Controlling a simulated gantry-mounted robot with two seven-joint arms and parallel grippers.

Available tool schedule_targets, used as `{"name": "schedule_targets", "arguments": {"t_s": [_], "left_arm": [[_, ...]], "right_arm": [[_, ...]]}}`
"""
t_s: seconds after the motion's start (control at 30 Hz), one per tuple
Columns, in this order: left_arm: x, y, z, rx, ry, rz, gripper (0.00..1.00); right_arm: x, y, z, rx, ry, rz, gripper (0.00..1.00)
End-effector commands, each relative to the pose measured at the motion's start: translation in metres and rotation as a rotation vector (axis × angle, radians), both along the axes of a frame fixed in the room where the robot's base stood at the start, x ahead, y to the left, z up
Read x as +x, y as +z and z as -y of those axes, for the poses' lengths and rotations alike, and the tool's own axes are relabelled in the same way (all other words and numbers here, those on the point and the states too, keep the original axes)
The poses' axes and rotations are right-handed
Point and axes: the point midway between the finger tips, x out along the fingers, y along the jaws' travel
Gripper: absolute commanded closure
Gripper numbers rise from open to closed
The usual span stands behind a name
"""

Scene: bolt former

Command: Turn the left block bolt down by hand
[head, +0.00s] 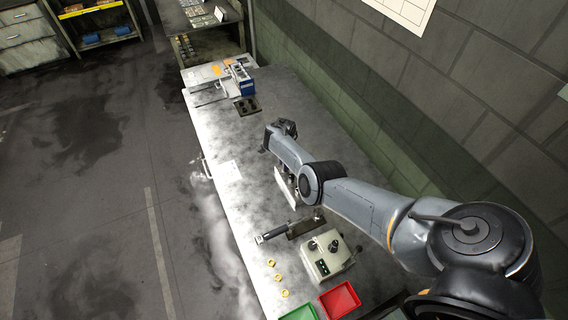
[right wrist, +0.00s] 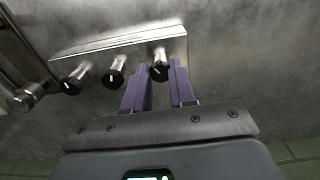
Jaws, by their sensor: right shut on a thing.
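A pale metal block (right wrist: 85,51) with a row of three black-capped bolts shows in the right wrist view. In the head view the block (head: 286,190) lies on the bench, partly behind my right forearm. My right gripper (right wrist: 162,78) has its two purple fingers on either side of the bolt (right wrist: 158,70) at the right end of the row, shut on it. A white mark shows on its cap. The middle bolt (right wrist: 113,78) and the bolt at the other end (right wrist: 73,82) stand free. The head view hides my right fingertips. My left gripper is not in view.
A dark fixture with a handle (head: 300,228) and a control box (head: 327,256) sit nearer on the bench. Yellow rings (head: 278,278), a red tray (head: 340,300) and a green tray (head: 300,313) lie at the near end. A wall runs along the right.

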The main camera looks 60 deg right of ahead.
Motion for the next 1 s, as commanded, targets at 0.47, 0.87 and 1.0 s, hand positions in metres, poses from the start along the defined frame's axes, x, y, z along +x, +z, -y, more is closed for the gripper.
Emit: {"name": "schedule_targets", "arguments": {"t_s": [0.47,0.87,1.0], "left_arm": [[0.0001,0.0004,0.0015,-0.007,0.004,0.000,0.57],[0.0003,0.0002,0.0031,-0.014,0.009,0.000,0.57],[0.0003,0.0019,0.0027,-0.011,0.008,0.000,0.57]], "right_arm": [[0.0007,0.0022,0.0004,0.001,-0.017,0.002,1.00],[0.0003,0.0009,0.0001,0.001,-0.014,0.001,0.49],[0.0003,0.0039,0.0002,0.000,-0.014,0.000,0.49]]}}
